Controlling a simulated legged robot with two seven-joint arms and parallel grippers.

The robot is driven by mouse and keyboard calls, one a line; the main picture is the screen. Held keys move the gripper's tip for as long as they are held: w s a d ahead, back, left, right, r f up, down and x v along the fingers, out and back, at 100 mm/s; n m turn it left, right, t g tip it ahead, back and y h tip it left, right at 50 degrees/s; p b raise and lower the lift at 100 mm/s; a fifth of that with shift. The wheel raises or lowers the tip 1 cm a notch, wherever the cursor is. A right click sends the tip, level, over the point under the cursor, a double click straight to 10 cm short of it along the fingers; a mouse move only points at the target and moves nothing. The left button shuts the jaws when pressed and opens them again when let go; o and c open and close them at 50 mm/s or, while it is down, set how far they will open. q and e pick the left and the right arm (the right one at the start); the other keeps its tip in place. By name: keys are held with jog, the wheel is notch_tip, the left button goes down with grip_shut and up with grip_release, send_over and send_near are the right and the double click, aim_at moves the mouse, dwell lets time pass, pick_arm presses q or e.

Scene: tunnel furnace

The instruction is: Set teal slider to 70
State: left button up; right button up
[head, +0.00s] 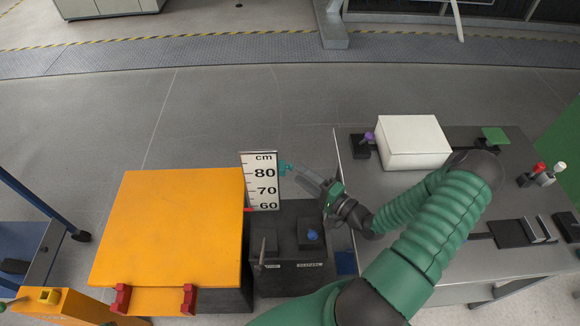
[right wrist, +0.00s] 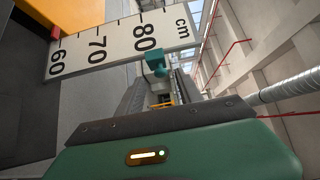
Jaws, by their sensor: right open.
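The upright white scale (head: 261,184) is marked in cm, with 60, 70 and 80 showing. The teal slider (head: 285,167) is at its right edge, close to the height of the 80 mark. In the right wrist view the slider (right wrist: 156,62) also shows beside the 80 on the scale (right wrist: 120,42). My right gripper (head: 302,175) is open, and its fingers point at the slider from the right. In the right wrist view the slider shows near the fingertips; I cannot tell whether they touch it. My left gripper is not in view.
A dark control box (head: 291,277) with a blue knob (head: 313,235) stands below the scale. A large orange block (head: 170,225) is to its left. At right, a grey table (head: 465,250) carries a white box (head: 413,142) and a purple knob (head: 369,136).

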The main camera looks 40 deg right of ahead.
aim_at(290, 166)
jog(key=w, duration=0.5)
jog(key=shift+w+d, duration=0.1)
jog(key=shift+a+r, duration=0.15)
jog(key=shift+a, duration=0.35)
jog(key=shift+d+f, duration=0.2)
jog(key=shift+d, duration=0.3)
grip_shut()
jog(key=shift+a, duration=0.15)
